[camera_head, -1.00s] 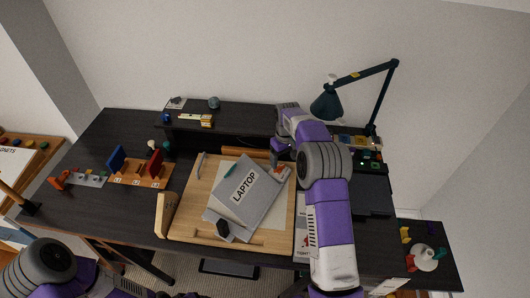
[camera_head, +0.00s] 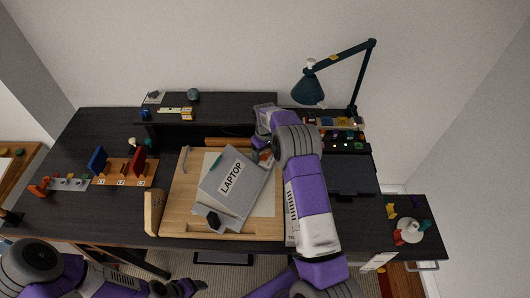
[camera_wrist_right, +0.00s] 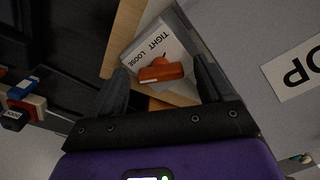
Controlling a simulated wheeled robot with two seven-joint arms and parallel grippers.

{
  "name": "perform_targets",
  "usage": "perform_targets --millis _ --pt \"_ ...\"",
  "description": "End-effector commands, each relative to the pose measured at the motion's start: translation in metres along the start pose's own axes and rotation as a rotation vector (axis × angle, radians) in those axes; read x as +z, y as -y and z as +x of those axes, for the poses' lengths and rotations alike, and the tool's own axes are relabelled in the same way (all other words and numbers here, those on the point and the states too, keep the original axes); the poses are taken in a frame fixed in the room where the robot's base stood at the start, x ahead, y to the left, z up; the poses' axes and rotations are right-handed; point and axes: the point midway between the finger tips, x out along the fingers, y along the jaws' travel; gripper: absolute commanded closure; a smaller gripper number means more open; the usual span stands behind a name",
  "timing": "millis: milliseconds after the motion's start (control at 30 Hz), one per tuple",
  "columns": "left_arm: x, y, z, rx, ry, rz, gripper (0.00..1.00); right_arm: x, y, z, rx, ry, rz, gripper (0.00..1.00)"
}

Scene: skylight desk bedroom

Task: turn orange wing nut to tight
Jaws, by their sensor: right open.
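The orange wing nut (camera_wrist_right: 163,71) sits on a pale block (camera_wrist_right: 172,40) printed TIGHT and LOOSE. Its long wing runs roughly left to right in the right wrist view, just below the word LOOSE. My right gripper (camera_wrist_right: 161,82) is open, with one dark finger on each side of the nut and visible gaps to both. In the head view, my right gripper (camera_head: 262,142) is at the back right of the wooden board and largely covers the nut. My left gripper (camera_head: 178,288) is low at the bottom edge, and its jaws are unclear.
A grey laptop (camera_head: 212,190) lies tilted on the wooden board (camera_head: 180,205), close to my right gripper. A raised shelf (camera_head: 235,103) stands behind. A dark lamp (camera_head: 308,90) and a button panel (camera_head: 345,135) are at right. Bare desk (camera_head: 105,220) shows at front left.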

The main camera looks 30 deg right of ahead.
Motion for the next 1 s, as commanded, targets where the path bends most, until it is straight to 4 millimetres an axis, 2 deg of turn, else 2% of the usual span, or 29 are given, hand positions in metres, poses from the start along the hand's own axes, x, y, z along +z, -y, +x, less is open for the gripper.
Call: perform_targets --millis 67,433,767,1000 --pt "0.000 0.000 0.000 0.000 0.000 0.000 0.34 0.000 0.000 0.000 0.000 0.000 0.000 0.19" --pt "0.000 0.000 0.000 0.000 0.000 0.000 0.34 0.000 0.000 -0.001 0.000 0.000 0.000 0.75" --pt "0.000 0.002 0.004 0.000 0.000 0.000 0.34 -0.001 0.000 0.000 0.001 -0.002 0.049 0.75" --pt "-0.001 0.005 0.015 0.000 0.000 0.000 0.34 -0.001 0.000 0.001 0.001 -0.002 0.200 0.75"
